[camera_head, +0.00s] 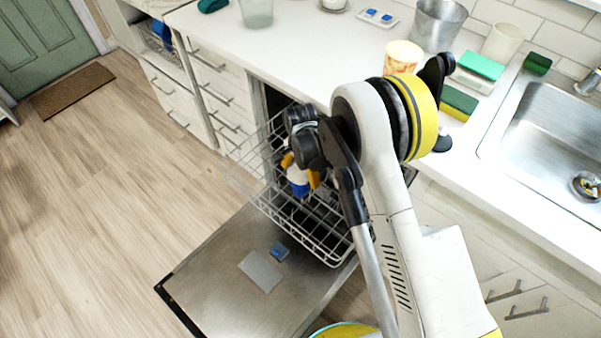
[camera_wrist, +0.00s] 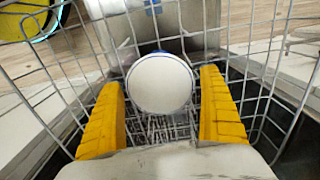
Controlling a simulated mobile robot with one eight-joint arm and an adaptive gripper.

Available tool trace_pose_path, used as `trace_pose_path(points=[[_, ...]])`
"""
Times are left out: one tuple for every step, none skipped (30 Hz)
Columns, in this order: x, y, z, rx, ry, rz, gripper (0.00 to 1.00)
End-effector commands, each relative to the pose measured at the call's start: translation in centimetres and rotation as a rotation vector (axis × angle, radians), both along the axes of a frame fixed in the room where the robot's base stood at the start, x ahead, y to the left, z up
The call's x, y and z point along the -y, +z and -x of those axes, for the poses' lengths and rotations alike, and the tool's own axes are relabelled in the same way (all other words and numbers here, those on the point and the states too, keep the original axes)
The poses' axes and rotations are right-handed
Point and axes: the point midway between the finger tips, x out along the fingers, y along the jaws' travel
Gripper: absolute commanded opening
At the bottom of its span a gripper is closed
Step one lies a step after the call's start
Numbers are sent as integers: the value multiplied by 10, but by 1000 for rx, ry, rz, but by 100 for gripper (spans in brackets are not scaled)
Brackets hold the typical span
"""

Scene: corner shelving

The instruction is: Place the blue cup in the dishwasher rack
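The cup (camera_head: 299,175) is white on top and blue lower down. It is at the upper rack, between the yellow fingertips. In the wrist view the cup (camera_wrist: 160,84) shows as a white disc with a thin blue rim. My gripper (camera_wrist: 161,80) has a finger on each side, with narrow gaps to the cup, and looks open around it. My gripper also shows in the head view (camera_head: 300,170), partly hidden by its own dark body. The dishwasher rack (camera_head: 318,240) is a wire basket, pulled out. Whether the cup rests on its wires is hard to see.
The dishwasher door (camera_head: 222,285) is lowered below the rack. The counter (camera_head: 300,45) holds a patterned cup (camera_head: 402,56), a metal bucket (camera_head: 437,25) and sponges (camera_head: 459,103). A sink (camera_head: 550,135) is at right. Open floor (camera_head: 90,200) lies at left.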

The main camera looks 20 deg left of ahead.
Motion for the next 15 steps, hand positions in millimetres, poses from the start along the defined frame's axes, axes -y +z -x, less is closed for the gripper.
trace_pose_path(points=[[0,0,0,0,0,0,93],[0,0,0,0,0,0,93],[0,0,0,0,0,0,93],[0,0,0,0,0,0,93],[0,0,0,0,0,0,93],[0,0,0,0,0,0,93],[0,0,0,0,0,0,93],[0,0,0,0,0,0,93],[0,1,0,0,0,0,93],[0,2,0,0,0,0,93],[0,3,0,0,0,0,93],[0,6,0,0,0,0,93],[0,10,0,0,0,0,93],[0,13,0,0,0,0,93],[0,19,0,0,0,0,93]])
